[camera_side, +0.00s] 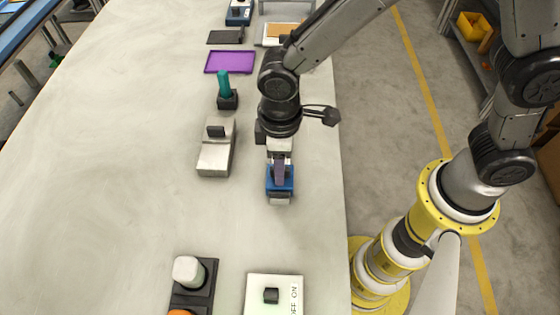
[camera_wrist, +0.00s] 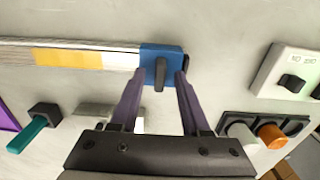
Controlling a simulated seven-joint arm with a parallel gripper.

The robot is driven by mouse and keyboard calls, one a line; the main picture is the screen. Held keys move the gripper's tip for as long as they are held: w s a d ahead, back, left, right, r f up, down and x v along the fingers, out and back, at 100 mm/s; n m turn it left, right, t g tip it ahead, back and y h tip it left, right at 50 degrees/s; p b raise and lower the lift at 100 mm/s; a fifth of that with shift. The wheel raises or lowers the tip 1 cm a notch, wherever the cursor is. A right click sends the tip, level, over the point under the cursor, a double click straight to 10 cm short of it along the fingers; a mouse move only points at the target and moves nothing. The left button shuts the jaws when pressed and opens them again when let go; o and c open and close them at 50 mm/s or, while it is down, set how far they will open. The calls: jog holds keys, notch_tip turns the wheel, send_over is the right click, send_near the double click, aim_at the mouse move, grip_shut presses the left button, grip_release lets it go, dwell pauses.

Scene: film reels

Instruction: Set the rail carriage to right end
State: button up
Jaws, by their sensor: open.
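The rail carriage is a blue block (camera_wrist: 160,58) with a dark upright handle (camera_wrist: 160,74). In the wrist view it sits at the right end of the pale rail (camera_wrist: 20,55), which has a yellow band and a white band. In the side view the blue carriage (camera_side: 280,187) is below my wrist, and my arm hides much of the rail. My gripper (camera_wrist: 159,75) is open, with one purple finger on each side of the handle. I cannot tell whether either finger touches it. My gripper (camera_side: 280,170) is low over the carriage in the side view.
A white switch box (camera_side: 275,292) and a dark base with white and orange knobs (camera_side: 190,272) stand nearer the camera. A grey block with a black knob (camera_side: 216,155), a teal stick (camera_side: 224,84) and a purple pad (camera_side: 230,62) are to the left. The far left table is clear.

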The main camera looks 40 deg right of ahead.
grip_shut()
jog(key=shift+r, duration=0.1)
dwell(1.2)
